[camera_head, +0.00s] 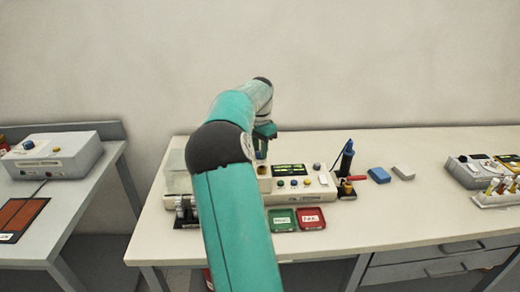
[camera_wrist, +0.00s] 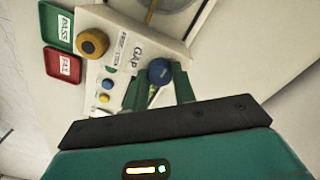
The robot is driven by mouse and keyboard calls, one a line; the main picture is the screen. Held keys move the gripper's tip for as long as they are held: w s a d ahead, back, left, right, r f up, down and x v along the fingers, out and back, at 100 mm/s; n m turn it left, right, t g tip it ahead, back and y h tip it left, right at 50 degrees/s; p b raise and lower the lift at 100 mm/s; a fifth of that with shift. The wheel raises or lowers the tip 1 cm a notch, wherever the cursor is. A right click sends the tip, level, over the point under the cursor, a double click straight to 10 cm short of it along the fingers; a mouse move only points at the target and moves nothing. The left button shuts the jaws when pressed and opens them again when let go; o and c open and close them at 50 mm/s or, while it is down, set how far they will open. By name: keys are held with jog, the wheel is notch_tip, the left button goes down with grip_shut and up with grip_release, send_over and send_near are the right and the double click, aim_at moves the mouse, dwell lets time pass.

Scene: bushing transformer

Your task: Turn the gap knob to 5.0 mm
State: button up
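The blue gap knob (camera_wrist: 160,72) sits beside the printed word GAP on a pale sloping panel (camera_wrist: 125,62) in the wrist view. The two green fingers of my gripper (camera_wrist: 160,82) stand on either side of the knob, with their spacing matching its width. They appear shut on it, though the contact itself is small and hard to see. The knob's scale and pointer are too small to read. In the head view my gripper (camera_head: 265,132) is over the back left of the test device (camera_head: 282,196), partly hidden by my arm.
An orange knob (camera_wrist: 92,43), a small blue button (camera_wrist: 106,84) and a yellow button (camera_wrist: 103,98) are near the GAP label. Green (camera_head: 282,220) and red (camera_head: 311,218) trays lie before the device. A blue-handled tool (camera_head: 347,158) stands at right.

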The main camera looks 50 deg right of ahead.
jog(key=shift+n, duration=0.4)
jog(key=n, duration=0.3)
jog(key=shift+n, duration=0.4)
jog(key=n, duration=0.4)
jog(key=shift+n, duration=0.3)
jog(key=n, duration=0.5)
jog(key=shift+n, duration=2.1)
jog(key=o, duration=1)
